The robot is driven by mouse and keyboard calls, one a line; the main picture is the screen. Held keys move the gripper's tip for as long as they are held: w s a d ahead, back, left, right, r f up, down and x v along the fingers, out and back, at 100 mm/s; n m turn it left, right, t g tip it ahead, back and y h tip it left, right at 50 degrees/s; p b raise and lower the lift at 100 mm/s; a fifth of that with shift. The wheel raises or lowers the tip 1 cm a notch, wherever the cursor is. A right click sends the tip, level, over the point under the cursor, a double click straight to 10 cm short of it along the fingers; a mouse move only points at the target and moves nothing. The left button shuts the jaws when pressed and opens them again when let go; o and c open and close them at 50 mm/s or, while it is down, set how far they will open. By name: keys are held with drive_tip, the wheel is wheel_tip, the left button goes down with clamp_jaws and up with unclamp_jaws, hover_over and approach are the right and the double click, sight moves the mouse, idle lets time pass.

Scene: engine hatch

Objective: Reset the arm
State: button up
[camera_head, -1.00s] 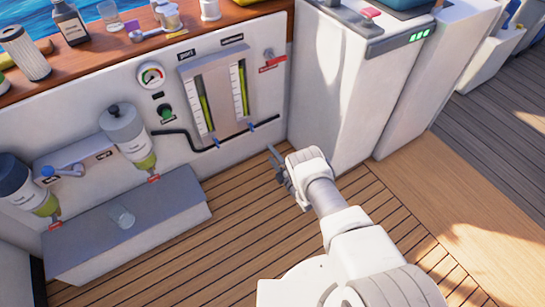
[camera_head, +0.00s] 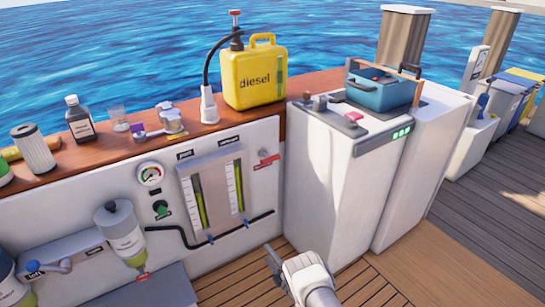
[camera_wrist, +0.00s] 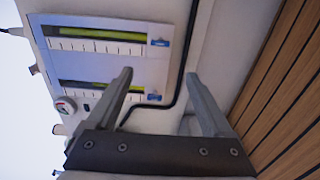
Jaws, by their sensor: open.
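My gripper (camera_head: 275,268) is at the bottom middle of the head view, low in front of the white engine panel (camera_head: 262,200) and left of the white cabinet (camera_head: 325,190). In the wrist view its two fingers (camera_wrist: 160,100) are apart with nothing between them. Beyond them the wrist view shows the gauge board (camera_wrist: 100,62) with two green-filled sight tubes, turned sideways, and a black hose (camera_wrist: 187,60). The same gauge board (camera_head: 218,190) stands upright in the head view. Most of my arm is out of the head view.
A wooden ledge (camera_head: 90,153) carries a yellow diesel can (camera_head: 255,78), a pump, a dark bottle (camera_head: 79,120) and a filter (camera_head: 33,150). A blue box (camera_head: 380,88) sits on the cabinet. A grey step (camera_head: 150,290) is at lower left. The plank deck (camera_head: 370,285) is clear.

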drive_tip(key=w+d+r+m+h, duration=0.3)
drive_tip(key=w+r, duration=0.4)
drive_tip(key=r, duration=0.3)
drive_tip(key=w+d+r+m+h, duration=0.2)
drive_tip(key=w+r+m, duration=0.1)
drive_tip(key=w+r, duration=0.5)
drive_tip(key=s+d+r+m+g+h, duration=0.1)
drive_tip(key=d+r+m+h, duration=0.15)
drive_tip(key=r, duration=0.75)
drive_tip(key=s+d+r+m+g+h, duration=0.1)
drive_tip(key=d+r+m, duration=0.25)
drive_tip(key=r, duration=0.65)
drive_tip(key=s+d+r+m+g+h, duration=0.3)
drive_tip(key=s+r+m, duration=0.4)
drive_tip(key=s+r, duration=1.1)
drive_tip(key=s+d+m+g+y, duration=0.2)
drive_tip(key=s+m+g, duration=0.3)
drive_tip(key=s, duration=2.6)
wheel_tip(320, 180, up, 28)
drive_tip(key=p, duration=2.8)
drive_tip(key=shift+m+t+p, duration=0.3)
drive_tip(key=shift+m, duration=0.1)
